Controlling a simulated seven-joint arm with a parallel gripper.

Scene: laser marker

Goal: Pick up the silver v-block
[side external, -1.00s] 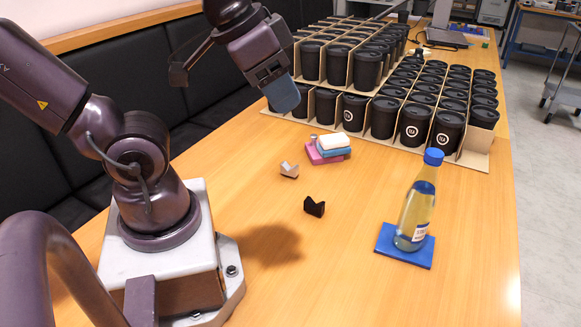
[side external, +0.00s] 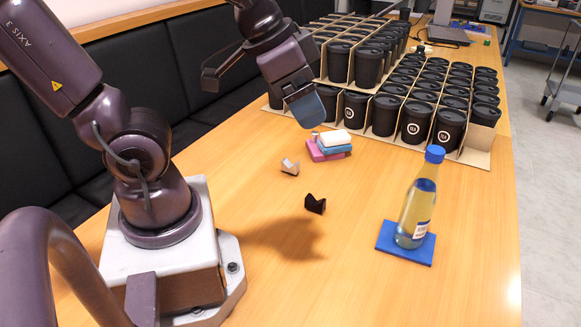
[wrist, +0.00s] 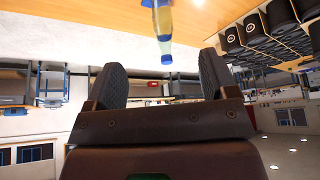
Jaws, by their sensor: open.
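The silver v-block does not show in the wrist view.
A pink, blue and white stack (side external: 328,146) stands just right of the silver v-block. A bottle (side external: 417,208) stands on a blue mat (side external: 387,240) at the right. Black lidded cups (side external: 415,122) in cardboard trays fill the back. The table front is clear.

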